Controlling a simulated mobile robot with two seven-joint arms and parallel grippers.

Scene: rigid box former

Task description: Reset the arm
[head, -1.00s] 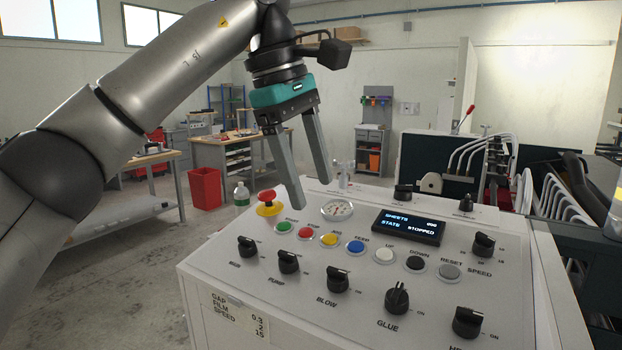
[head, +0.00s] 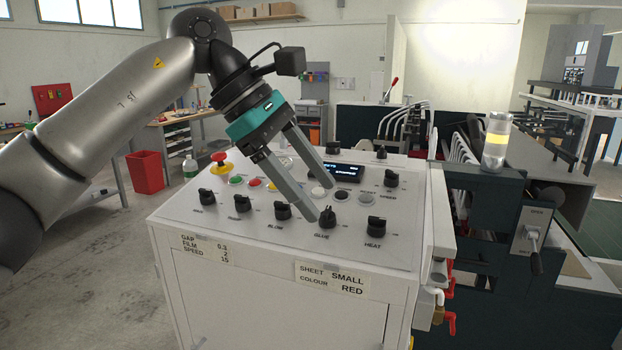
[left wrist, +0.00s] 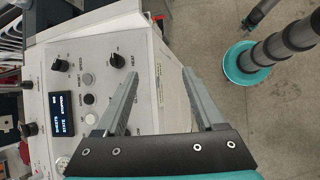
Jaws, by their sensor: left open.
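My left arm (head: 110,105) reaches in from the left, bent above the white control panel (head: 385,232). My left gripper (head: 322,202) points down over the panel's right half. Its jaws are open with nothing between them. One fingertip is close to the black GLUE knob (head: 327,216); I cannot tell if they touch. In the left wrist view the spread fingers (left wrist: 161,73) lie over the panel's edge, beside the HEAT knob (left wrist: 117,60). The grey RESET button (left wrist: 88,79) shows there to the left.
Several knobs and coloured buttons crowd the panel, with a red emergency stop (head: 220,159) at its far left and a display (head: 344,172) behind the fingers. A signal lamp (head: 496,142) and machine frame stand to the right. The floor (head: 95,270) at left is clear.

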